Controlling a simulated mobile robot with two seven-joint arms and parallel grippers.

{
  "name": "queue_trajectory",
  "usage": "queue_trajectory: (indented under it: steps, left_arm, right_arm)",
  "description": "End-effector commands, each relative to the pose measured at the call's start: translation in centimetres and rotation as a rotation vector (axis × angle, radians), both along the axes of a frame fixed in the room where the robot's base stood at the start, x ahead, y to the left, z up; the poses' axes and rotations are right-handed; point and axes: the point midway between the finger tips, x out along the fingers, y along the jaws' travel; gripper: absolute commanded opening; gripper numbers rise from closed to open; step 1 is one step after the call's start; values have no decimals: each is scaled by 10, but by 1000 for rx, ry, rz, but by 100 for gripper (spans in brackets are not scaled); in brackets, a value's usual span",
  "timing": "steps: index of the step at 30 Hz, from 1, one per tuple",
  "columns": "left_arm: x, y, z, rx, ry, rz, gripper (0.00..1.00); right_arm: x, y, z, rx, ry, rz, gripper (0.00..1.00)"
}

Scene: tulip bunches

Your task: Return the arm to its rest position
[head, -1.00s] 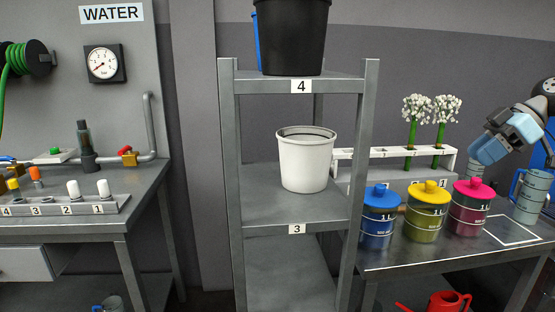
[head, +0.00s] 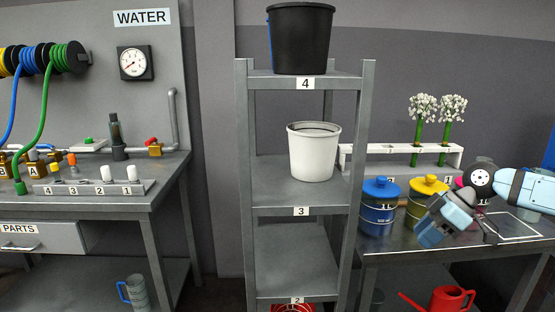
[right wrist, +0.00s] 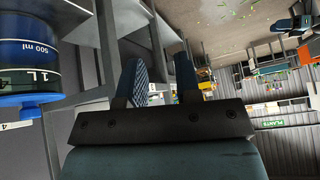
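My right arm comes in from the right edge of the head view, and its blue-grey right gripper (head: 430,234) points down and left. It hangs in front of the right-hand table and hides parts of the yellow-lidded canister (head: 424,187) and the pink-lidded canister (head: 457,183). In the right wrist view my right gripper (right wrist: 161,80) has its two dark fingers apart with nothing between them. I see no contact with the canisters. My left gripper is in neither view.
A grey shelf (head: 243,180) holds a white bucket (head: 314,156) and a black bucket (head: 300,38). A blue-lidded canister (head: 378,208) stands left of my gripper. White flowers (head: 422,107) stand in a rack behind. A red watering can (head: 446,299) sits below.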

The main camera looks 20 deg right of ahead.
Motion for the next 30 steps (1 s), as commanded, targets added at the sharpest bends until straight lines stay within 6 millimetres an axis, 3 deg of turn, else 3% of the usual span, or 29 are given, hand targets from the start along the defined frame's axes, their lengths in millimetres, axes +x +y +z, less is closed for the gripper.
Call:
queue_trajectory:
  steps: [1,6,12,15,19,24,30]
  left_arm:
    - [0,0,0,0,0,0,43]
    - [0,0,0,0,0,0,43]
    - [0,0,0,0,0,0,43]
    - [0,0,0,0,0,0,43]
    - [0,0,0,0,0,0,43]
    - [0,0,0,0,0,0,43]
    - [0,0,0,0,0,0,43]
  right_arm:
    - [3,22,-29,7,5,21,31]
    - [5,91,-108,20,-32,50,31]
    - [-12,177,-177,92,-114,44,31]
    - [-25,218,-200,147,-162,18,31]
    - [-46,267,-219,227,-227,-41,31]
    - [-73,318,-226,338,-316,-158,31]
    - [-101,354,-217,443,-421,-343,31]
